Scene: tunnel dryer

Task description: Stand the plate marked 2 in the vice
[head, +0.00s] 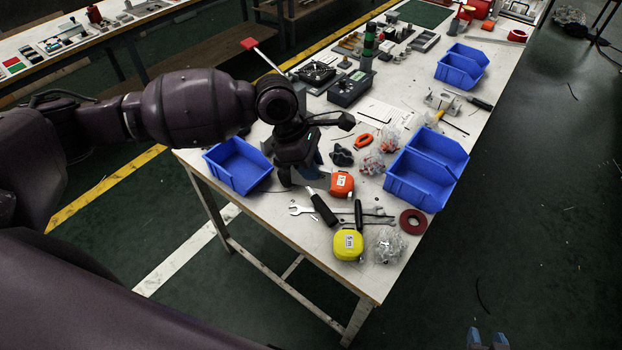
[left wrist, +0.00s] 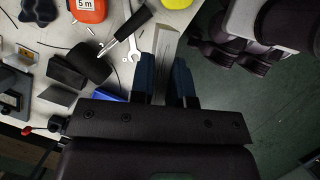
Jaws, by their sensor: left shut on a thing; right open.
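My left gripper (head: 298,174) hangs over the near part of the workbench, between the near-left blue bin and the orange tape measure. In the left wrist view its blue fingers (left wrist: 163,82) are shut on a pale, narrow plate (left wrist: 166,46), seen nearly edge-on and sticking out beyond the fingertips. No number shows on the plate from here. My right gripper (head: 487,341) is open and empty at the bottom right, over the floor and away from the bench. I cannot surely pick out the vice; a grey metal fixture (head: 441,102) stands at the bench's right side.
Near the left gripper are a blue bin (head: 236,166), an orange tape measure (head: 342,184), a yellow tape measure (head: 348,244), a wrench and a screwdriver. More blue bins (head: 415,191) line the right edge. The bench is cluttered; a small bare strip (head: 270,214) lies at its near edge.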

